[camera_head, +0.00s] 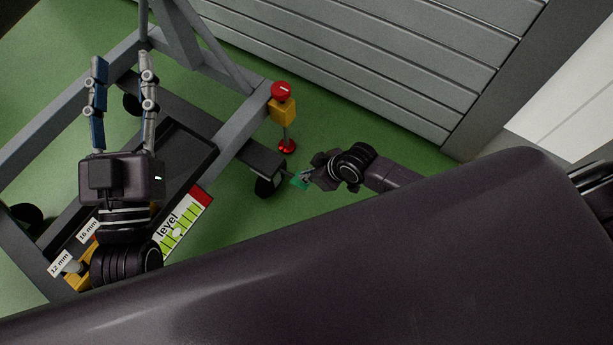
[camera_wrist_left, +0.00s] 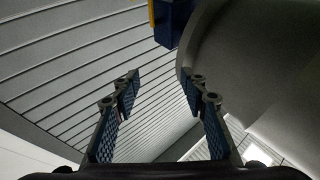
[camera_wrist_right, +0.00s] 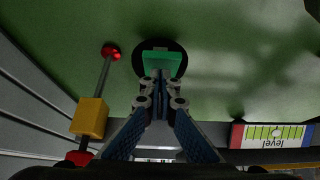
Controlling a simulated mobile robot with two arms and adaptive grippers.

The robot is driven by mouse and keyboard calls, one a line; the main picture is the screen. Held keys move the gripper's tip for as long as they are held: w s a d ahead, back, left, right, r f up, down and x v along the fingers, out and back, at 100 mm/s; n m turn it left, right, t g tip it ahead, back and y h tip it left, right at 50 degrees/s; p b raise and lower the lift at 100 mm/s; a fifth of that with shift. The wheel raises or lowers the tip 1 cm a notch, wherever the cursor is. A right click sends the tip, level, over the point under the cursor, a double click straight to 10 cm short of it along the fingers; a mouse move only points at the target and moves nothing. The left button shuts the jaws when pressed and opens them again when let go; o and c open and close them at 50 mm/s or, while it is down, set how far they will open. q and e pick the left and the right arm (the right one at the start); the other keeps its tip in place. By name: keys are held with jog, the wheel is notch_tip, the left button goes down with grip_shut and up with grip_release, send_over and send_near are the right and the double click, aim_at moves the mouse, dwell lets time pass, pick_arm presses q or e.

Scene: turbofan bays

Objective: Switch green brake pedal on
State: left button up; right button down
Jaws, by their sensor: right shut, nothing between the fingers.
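The green brake pedal (camera_head: 300,182) sits by a dark caster wheel (camera_head: 268,187) at the end of the grey frame's leg. In the right wrist view the pedal (camera_wrist_right: 161,63) is a flat green plate in front of a dark round shape. My right gripper (camera_head: 307,177) is shut and empty, its fingertips (camera_wrist_right: 161,80) at the pedal's near edge; I cannot tell whether they touch it. The fingers hide part of the pedal. My left gripper (camera_head: 122,60) is open and empty above the frame, far left of the pedal; its spread fingers show in the left wrist view (camera_wrist_left: 160,82).
A yellow box (camera_head: 283,109) with a red button (camera_head: 282,91) stands on a thin post with a red foot (camera_head: 287,146) near the caster. The grey frame (camera_head: 225,135) and a level label (camera_head: 180,228) lie left. Green floor is open around the pedal.

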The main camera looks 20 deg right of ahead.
pick_arm(q)
jog(key=shift+s+r+t, duration=0.2)
jog(key=shift+r+t, duration=0.1)
jog(key=shift+r, duration=0.25)
pick_arm(e)
jog(key=shift+f, duration=0.2)
